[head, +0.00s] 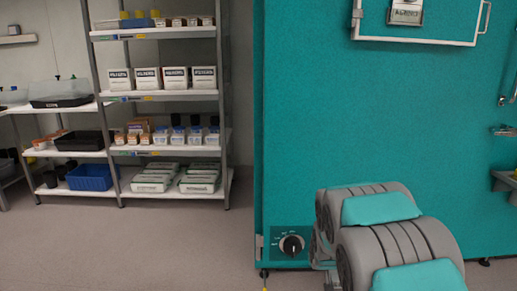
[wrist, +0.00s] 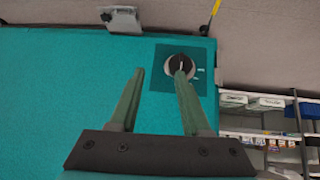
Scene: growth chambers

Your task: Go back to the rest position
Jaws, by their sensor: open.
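My gripper (wrist: 160,74) is open in the wrist view, its two green fingers apart with nothing between them. A black control dial (head: 291,244) sits low on the left of the teal chamber front (head: 400,120). The dial also shows in the wrist view (wrist: 179,60), where the tip of the right finger overlaps it. I cannot tell whether that finger touches the dial. In the head view my arm's grey and teal links cover the lower right, and the fingers are not visible.
A metal shelf rack (head: 160,95) with boxes, bottles and a blue crate (head: 90,177) stands at the back left. A side bench (head: 50,106) adjoins it. The floor (head: 150,245) left of the chamber is clear.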

